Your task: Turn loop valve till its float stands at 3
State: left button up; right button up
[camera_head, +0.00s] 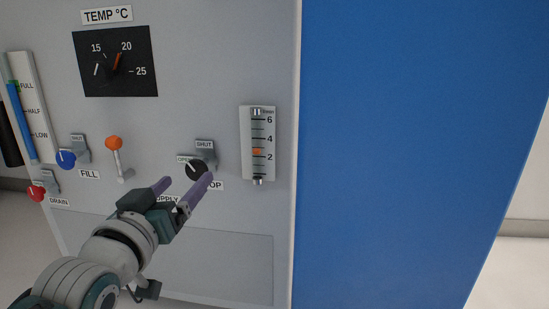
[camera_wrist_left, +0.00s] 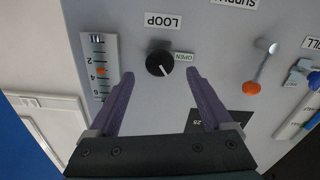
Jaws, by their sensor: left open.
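The loop valve is a round black knob (camera_head: 195,168) on the grey panel, with a white pointer line. It also shows in the left wrist view (camera_wrist_left: 159,63), beside the LOOP and OPEN labels. My left gripper (camera_head: 187,181) is open and empty in front of the knob. In the left wrist view its purple fingers (camera_wrist_left: 160,73) stand on either side of the knob with gaps; I cannot tell how deep they reach. The float gauge (camera_head: 258,128) is right of the knob. Its orange float (camera_head: 257,152) stands between 2 and 4. My right gripper is not in view.
Left of the knob are an orange-tipped lever (camera_head: 115,144), a blue knob (camera_head: 66,159) and a red knob (camera_head: 36,193). A temperature dial (camera_head: 115,62) is above. The blue side face (camera_head: 400,150) at right is bare.

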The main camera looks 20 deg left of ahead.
pick_arm(q)
jog(key=p+v, duration=0.2)
jog(key=v, duration=0.3)
jog(key=shift+s+d, duration=0.1)
jog(key=shift+s, duration=0.2)
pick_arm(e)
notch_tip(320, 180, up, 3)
